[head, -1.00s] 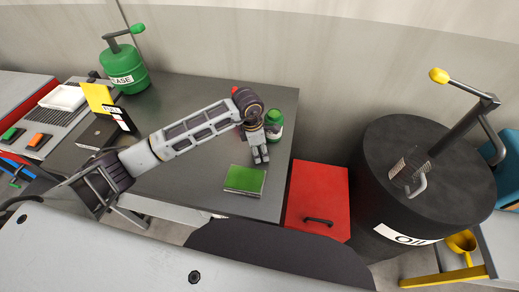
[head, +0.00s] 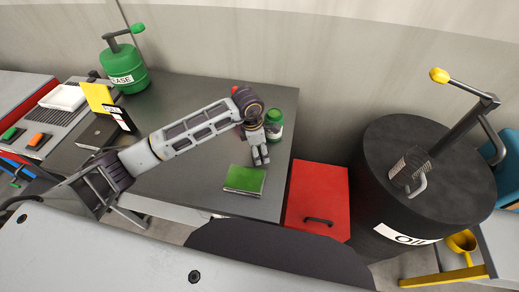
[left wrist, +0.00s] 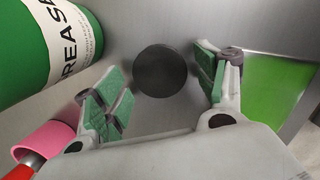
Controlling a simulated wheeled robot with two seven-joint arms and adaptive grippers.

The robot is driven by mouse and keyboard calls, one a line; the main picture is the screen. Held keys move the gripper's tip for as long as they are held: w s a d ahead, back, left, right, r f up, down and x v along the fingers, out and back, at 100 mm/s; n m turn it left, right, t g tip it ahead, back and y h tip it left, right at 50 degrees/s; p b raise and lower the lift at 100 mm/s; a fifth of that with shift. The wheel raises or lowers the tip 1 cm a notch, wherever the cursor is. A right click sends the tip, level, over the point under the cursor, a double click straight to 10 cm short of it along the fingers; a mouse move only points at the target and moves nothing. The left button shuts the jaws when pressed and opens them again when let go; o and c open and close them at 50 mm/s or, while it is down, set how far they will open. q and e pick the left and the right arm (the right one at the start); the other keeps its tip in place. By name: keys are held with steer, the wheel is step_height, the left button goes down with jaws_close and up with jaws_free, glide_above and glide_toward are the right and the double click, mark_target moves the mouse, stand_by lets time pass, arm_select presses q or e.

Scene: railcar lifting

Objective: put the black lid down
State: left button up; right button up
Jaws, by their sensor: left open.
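The black lid (left wrist: 160,71) is a round dark disc that appears to lie flat on the grey tabletop in the left wrist view. My left gripper (head: 261,157) is open above the table. In the left wrist view its green-padded fingers stand apart on either side of the lid, with visible gaps between pads and lid. The lid is not visible in the head view, where the gripper probably hides it. My right gripper is not in view.
A green grease jar (head: 274,124) stands close beside my left gripper. A green book (head: 244,179) lies at the table's front. A pink object (left wrist: 45,142) is near the jar. A red cabinet (head: 318,194) and a black oil drum (head: 420,220) stand to the right. The table's middle is clear.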

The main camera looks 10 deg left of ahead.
arm_select(q)
step_height(320, 180, up, 12)
steer(key=a+b, duration=0.1)
steer(key=shift+s+a, duration=0.3)
steer(key=shift+s, duration=0.05)
stand_by(0.9)
step_height(320, 180, up, 9)
steer(key=p, duration=0.9)
steer(key=shift+r+p, duration=0.4)
